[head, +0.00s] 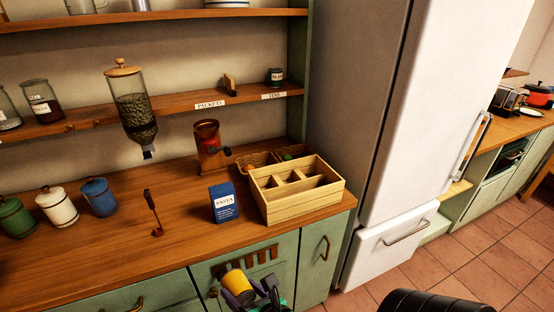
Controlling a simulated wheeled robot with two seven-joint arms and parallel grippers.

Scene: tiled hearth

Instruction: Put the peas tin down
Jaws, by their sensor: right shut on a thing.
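The peas tin (238,283) shows as a yellow cylinder at the bottom middle of the head view, tilted, with no readable lettering. My right gripper (254,294) is shut on it. It holds the tin in front of the green cabinet doors, lower in the picture than the worktop's front edge. The gripper hides part of the tin. A shelf label reading TINS (273,96) is on the edge of the middle shelf (180,106). A small dark tin (275,76) with a pale label stands just above that label. My left gripper is not in view.
The wooden worktop (110,247) holds a blue pasta box (224,203), a divided wooden crate (307,206), a red-topped grinder (208,147), several canisters and a dark spoon-like tool (153,212). A hanging glass dispenser (135,112) blocks part of the middle shelf. A white fridge (435,110) stands right.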

